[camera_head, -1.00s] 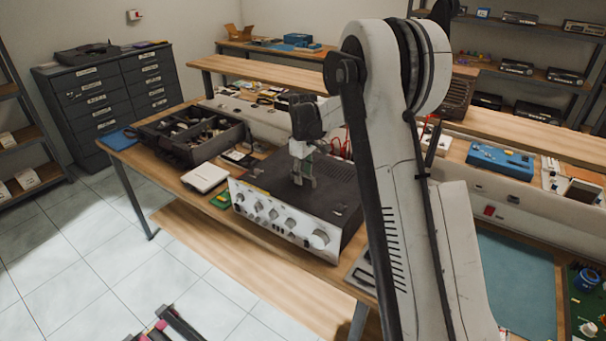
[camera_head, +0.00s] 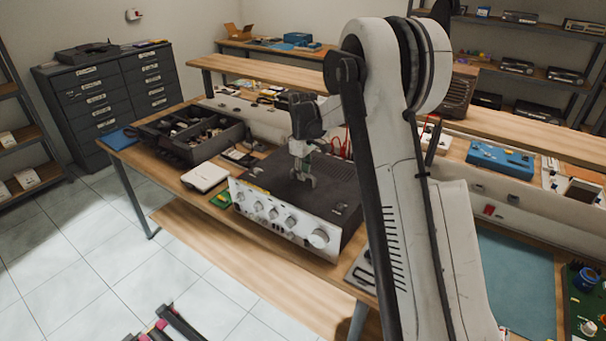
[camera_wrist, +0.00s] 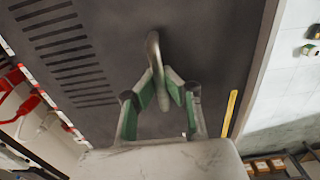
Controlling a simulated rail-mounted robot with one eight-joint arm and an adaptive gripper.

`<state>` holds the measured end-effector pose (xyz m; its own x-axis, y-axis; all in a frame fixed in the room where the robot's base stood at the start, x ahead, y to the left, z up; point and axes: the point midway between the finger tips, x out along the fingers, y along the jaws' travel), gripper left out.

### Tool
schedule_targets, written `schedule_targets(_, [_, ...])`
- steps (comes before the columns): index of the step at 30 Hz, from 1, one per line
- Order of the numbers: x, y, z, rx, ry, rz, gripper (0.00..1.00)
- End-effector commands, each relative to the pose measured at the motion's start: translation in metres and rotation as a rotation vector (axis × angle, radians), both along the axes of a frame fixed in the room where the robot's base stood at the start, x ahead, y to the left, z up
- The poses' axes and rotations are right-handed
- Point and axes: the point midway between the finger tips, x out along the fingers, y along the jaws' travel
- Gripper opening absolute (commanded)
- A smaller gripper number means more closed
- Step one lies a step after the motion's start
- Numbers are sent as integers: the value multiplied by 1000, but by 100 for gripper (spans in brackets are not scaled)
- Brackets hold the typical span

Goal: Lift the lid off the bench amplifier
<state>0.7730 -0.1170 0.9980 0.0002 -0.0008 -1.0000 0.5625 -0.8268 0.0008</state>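The bench amplifier (camera_head: 286,222) stands on the wooden bench, its silver front panel of knobs facing the near left. Its dark lid (camera_head: 333,190) lies on top and shows no clear gap. In the wrist view the lid (camera_wrist: 215,60) has rows of vent slots. A grey handle (camera_wrist: 153,45) stands up from the lid. My gripper (camera_head: 304,177) is over the lid's middle. In the wrist view its green-padded fingers (camera_wrist: 161,82) are drawn in on both sides of the handle and appear to touch it.
A dark parts tray (camera_head: 190,140) and a white box (camera_head: 204,177) stand left of the amplifier. A green board (camera_head: 221,200) lies by its front left corner. Red leads (camera_wrist: 35,100) are behind it. A blue case (camera_head: 500,160) stands farther right.

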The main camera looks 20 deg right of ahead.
Motion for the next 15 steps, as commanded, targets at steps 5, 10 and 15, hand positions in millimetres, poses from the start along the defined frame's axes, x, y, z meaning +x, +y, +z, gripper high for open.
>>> schedule_targets(5, [0,0,1,0,0,0,0])
schedule_targets(10, [0,0,2,0,0,0,0])
schedule_targets(15, [0,0,7,0,0,0,0])
